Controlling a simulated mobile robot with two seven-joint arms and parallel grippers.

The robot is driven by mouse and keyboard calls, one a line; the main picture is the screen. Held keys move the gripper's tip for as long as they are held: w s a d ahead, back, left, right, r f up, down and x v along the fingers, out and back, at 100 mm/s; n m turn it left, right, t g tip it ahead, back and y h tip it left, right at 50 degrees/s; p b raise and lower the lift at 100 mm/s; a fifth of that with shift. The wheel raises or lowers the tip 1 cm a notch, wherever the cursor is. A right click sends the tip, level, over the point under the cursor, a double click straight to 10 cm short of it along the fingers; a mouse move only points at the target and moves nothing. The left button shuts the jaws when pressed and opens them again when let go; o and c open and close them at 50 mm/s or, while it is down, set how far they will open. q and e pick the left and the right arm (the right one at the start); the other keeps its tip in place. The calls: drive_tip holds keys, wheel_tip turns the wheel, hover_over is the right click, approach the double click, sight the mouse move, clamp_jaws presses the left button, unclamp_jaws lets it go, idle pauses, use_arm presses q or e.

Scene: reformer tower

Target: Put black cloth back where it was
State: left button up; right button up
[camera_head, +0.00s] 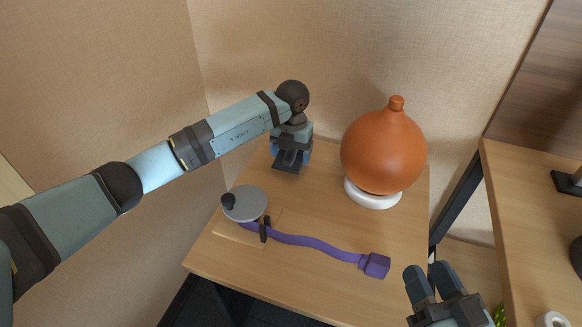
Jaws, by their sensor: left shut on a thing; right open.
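My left gripper (291,150) is over the back left of the wooden table, near the wall corner. It points down and is shut on a dark, flat piece (288,160) that looks like the black cloth. The gripper hides part of it, and I cannot tell whether it touches the table. My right gripper (432,280) is open and empty at the lower right, by the table's front right corner.
An orange round vase (383,150) stands on a white base (371,195) right of my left gripper. A grey disc (244,204) with a black knob and a purple strap (315,241) lie in front. The wooden table (270,285) has bare room at its front. A shelf (530,220) stands at right.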

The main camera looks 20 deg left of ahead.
use_arm(q)
drive_tip(key=shift+f+b, duration=0.65)
drive_tip(key=shift+f, duration=1.45)
use_arm(e)
drive_tip(key=shift+a+f+g, duration=0.1)
drive_tip(key=shift+f+g, duration=0.3)
drive_tip(key=shift+f, duration=0.6)
use_arm(q)
drive_tip(key=shift+f, duration=0.15)
drive_tip(key=o, duration=0.8)
wheel_tip(320, 180, up, 12)
drive_tip(key=p, duration=0.4)
drive_tip(key=shift+d, duration=0.1)
use_arm(e)
wheel_tip(320, 180, up, 6)
drive_tip(key=t, duration=0.2)
drive_tip(key=shift+s+d+t, duration=0.2)
drive_tip(key=shift+d+t, duration=0.1)
drive_tip(key=shift+r, duration=0.1)
